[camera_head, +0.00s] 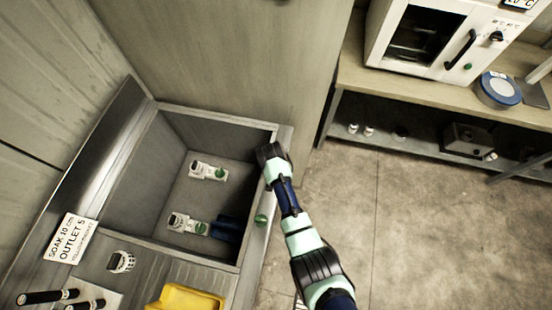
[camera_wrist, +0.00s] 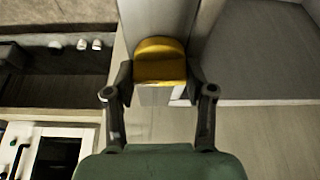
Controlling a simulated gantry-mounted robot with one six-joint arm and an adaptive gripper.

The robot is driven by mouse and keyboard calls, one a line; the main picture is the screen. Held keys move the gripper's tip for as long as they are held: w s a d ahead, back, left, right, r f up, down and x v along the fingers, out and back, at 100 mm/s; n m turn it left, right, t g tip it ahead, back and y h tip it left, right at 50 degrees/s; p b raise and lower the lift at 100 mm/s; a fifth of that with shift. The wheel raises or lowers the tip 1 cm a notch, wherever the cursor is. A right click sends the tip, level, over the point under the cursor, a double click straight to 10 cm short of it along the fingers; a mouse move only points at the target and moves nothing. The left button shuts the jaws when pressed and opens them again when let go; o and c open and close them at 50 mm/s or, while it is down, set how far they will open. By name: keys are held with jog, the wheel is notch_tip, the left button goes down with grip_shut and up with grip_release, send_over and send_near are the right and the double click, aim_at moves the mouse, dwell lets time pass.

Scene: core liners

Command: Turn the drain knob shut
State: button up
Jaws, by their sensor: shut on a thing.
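A yellow knob (camera_wrist: 160,62) sits between the two fingertips of my gripper (camera_wrist: 160,88) in the wrist view, on the edge of a grey wall or rim. My gripper is shut on it. In the head view my gripper (camera_head: 270,155) is at the right rim of the deep grey sink (camera_head: 152,150), near its back corner, and hides the yellow knob. A green knob (camera_head: 261,219) is on the same rim, nearer the front and apart from my gripper.
Two white fittings with green parts (camera_head: 207,171) (camera_head: 187,224) and dark blue cylinders (camera_head: 226,228) lie in the sink. A sign reading "SOAK 10 cm OUTLET 5" (camera_head: 70,240) stands left. A yellow tray (camera_head: 190,298) is in front. The floor at right is clear, before a bench with an oven (camera_head: 425,38).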

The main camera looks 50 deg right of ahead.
jog(key=shift+m, duration=0.6)
jog(key=o, duration=1.2)
jog(key=shift+c, duration=0.2)
jog(key=v, duration=1.2)
jog(key=shift+w, duration=0.25)
jog(key=shift+g, duration=0.3)
